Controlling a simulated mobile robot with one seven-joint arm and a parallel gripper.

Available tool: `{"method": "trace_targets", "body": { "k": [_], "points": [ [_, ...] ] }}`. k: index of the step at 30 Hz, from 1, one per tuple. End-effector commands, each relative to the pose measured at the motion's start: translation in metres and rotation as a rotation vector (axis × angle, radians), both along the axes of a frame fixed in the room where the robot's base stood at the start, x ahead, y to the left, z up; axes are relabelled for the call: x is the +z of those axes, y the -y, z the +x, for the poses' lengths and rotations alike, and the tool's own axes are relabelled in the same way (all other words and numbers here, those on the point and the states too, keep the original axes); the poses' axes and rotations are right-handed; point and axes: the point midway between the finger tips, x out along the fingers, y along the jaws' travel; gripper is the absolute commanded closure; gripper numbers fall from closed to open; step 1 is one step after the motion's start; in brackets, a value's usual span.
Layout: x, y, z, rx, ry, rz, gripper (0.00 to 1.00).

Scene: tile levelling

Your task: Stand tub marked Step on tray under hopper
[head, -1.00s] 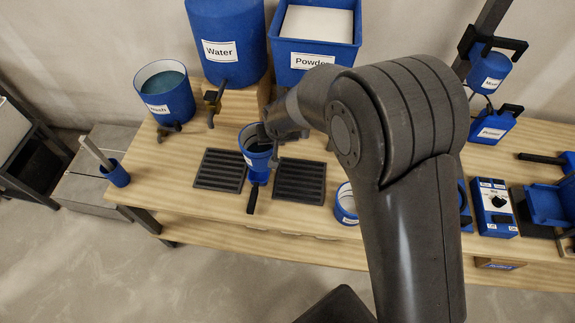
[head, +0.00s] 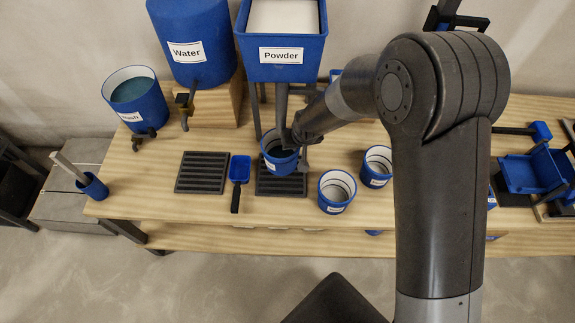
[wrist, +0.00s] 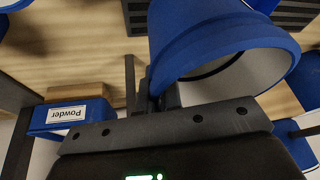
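A left slatted tray (head: 203,173) is empty, with a blue scoop (head: 239,172) between the trays. Two white-lined tubs (head: 337,191) (head: 376,167) stand to the right. The water tank (head: 190,45) and wash tub (head: 136,98) stand at the left. The front table strip is clear.

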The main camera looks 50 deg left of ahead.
Motion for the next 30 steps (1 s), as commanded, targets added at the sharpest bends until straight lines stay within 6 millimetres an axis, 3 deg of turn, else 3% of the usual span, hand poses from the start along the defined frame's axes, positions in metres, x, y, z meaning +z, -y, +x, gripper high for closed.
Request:
{"method": "trace_targets", "body": {
  "k": [3, 15, 26, 27, 30],
  "points": [
    [-0.02, 0.0, -0.001, 0.001, -0.001, -0.004, 1.0],
    [-0.067, 0.001, -0.001, 0.0, -0.001, -0.003, 1.0],
    [-0.071, 0.0, -0.001, 0.0, 0.0, 0.0, 1.0],
    [-0.071, 0.0, -0.001, 0.0, 0.0, -0.001, 0.92],
    [-0.07, 0.0, -0.001, 0.0, 0.0, -0.001, 0.84]
  ]
}}
